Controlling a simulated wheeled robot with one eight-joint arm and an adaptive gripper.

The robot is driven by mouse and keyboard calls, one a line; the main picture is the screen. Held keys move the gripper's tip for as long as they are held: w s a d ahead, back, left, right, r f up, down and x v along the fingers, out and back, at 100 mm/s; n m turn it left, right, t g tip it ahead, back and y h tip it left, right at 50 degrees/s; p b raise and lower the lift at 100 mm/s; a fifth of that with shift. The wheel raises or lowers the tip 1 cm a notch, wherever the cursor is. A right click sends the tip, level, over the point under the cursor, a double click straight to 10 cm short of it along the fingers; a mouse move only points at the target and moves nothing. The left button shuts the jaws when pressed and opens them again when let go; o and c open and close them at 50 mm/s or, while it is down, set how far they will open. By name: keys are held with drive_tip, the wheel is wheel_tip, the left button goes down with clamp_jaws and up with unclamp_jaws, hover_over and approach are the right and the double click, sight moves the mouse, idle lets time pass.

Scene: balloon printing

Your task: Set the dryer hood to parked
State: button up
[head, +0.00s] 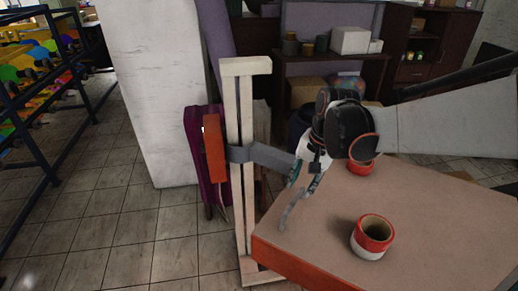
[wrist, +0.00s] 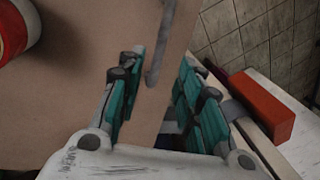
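No part is clearly marked as the dryer hood. A pale wooden upright frame (head: 247,200) stands at the table's left edge. A grey collar with an arm (head: 262,155) reaches right from it to my gripper (head: 304,181). An orange-red block (head: 214,148) is on the frame's left side and shows at right in the wrist view (wrist: 265,108). A grey bent bar (head: 292,212) extends below my fingers over the table; it also shows near the left fingertip in the wrist view (wrist: 162,45). My teal fingers are apart. The junction of arm and bar is hidden behind my gripper.
Tiled floor (head: 110,235) is clear in front.

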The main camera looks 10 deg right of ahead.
sight(294, 201)
drive_tip(key=f, duration=0.5)
drive_tip(key=w+a+f+b, duration=0.1)
drive_tip(key=f, duration=0.1)
drive_tip(key=shift+f, duration=0.15)
clamp_jaws()
